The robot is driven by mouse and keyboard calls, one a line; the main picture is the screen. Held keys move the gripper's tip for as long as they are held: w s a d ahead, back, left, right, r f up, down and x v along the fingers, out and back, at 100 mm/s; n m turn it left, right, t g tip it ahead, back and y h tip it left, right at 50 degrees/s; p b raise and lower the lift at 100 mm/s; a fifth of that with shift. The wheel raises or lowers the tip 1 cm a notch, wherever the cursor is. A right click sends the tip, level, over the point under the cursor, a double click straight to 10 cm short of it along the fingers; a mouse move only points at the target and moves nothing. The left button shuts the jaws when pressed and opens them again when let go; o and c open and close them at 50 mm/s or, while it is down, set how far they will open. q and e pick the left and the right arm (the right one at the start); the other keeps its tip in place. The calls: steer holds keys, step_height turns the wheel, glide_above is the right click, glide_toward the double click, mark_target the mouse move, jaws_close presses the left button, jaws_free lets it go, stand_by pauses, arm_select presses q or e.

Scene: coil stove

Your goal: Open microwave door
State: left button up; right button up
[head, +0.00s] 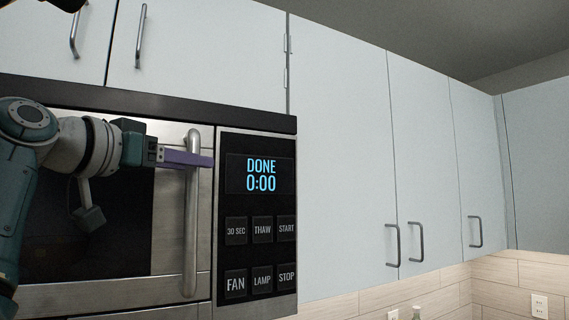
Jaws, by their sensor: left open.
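The microwave (255,290) is mounted under the wall cabinets, at the left of the head view. Its door (165,235) looks shut, flush with the control panel. The door has a dark window and a vertical silver bar handle (190,235) on its right side. My left gripper (208,160) comes in from the left, with its purple fingers across the upper part of the handle. The fingers are open, but one mostly hides the other. I cannot tell whether they touch the handle or straddle it. My right gripper is not in view.
The control panel (258,205) right of the handle has several buttons and a display reading DONE 0:00. Pale cabinets (340,160) with bar handles run above and to the right. A tiled wall (500,280) with an outlet (539,305) shows at lower right.

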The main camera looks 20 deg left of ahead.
arm_select(q)
steer(key=shift+w+d, duration=0.1)
steer(key=shift+w, duration=0.75)
steer(key=shift+c, duration=0.4)
jaws_close()
stand_by(0.4)
